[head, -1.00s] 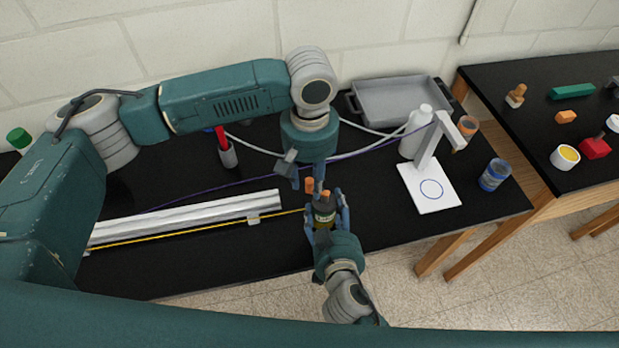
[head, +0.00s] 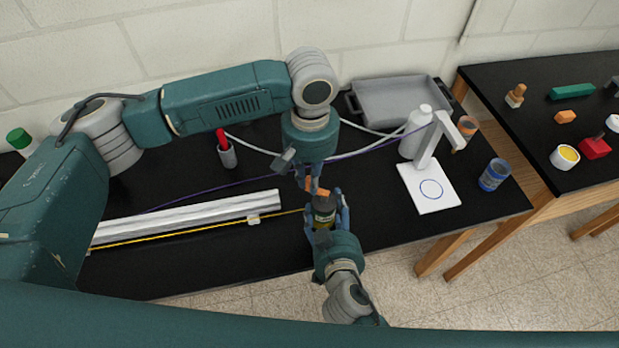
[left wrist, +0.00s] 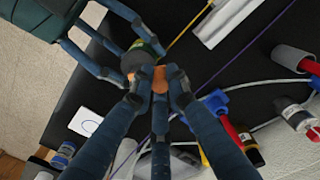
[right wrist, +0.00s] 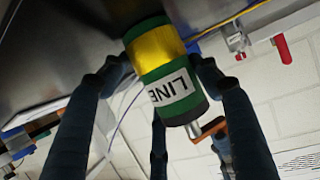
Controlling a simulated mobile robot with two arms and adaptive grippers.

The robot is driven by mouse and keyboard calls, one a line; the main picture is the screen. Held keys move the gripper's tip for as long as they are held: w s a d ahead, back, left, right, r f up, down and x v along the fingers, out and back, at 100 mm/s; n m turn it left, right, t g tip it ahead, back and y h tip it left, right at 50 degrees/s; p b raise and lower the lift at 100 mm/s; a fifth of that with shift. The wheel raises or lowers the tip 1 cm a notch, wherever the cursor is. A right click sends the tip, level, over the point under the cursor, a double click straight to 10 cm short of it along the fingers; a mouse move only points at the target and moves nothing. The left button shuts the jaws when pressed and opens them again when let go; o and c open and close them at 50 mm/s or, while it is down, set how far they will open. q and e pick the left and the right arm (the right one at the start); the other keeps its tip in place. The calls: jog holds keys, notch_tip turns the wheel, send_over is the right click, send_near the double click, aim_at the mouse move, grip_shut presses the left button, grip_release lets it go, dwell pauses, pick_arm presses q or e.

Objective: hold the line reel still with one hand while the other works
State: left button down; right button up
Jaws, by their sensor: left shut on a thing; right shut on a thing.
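The line reel (head: 324,210) is a green and yellow cylinder with a white "LINE" label, seen close in the right wrist view (right wrist: 168,70). My right gripper (head: 327,216) is shut around the reel's sides, above the front part of the black bench. The reel's orange crank (right wrist: 210,131) sticks out from its end. My left gripper (head: 312,187) comes from above and is shut on the orange crank handle (left wrist: 160,80). A yellow line (head: 200,231) runs left from the reel along the rail. The fingers hide part of the handle.
A white metal rail (head: 190,218) lies on the left of the bench. A grey tray (head: 395,100), white bottle (head: 410,140), white stand (head: 428,190) and blue jar (head: 494,175) stand to the right. A red-handled tool in a grey cup (head: 227,155) stands at back left.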

pick_arm(q)
jog(key=shift+w+d+m, duration=0.45)
jog(key=shift+m, duration=1.7)
jog(key=shift+w+d+m, duration=0.45)
jog(key=shift+d+m, duration=0.05)
jog(key=shift+m, duration=1.6)
jog(key=shift+w+d+m, duration=0.45)
jog(key=shift+m, duration=1.7)
jog(key=c, duration=1.7)
grip_release()
jog(key=shift+o, duration=0.2)
notch_tip(320, 180, up, 12)
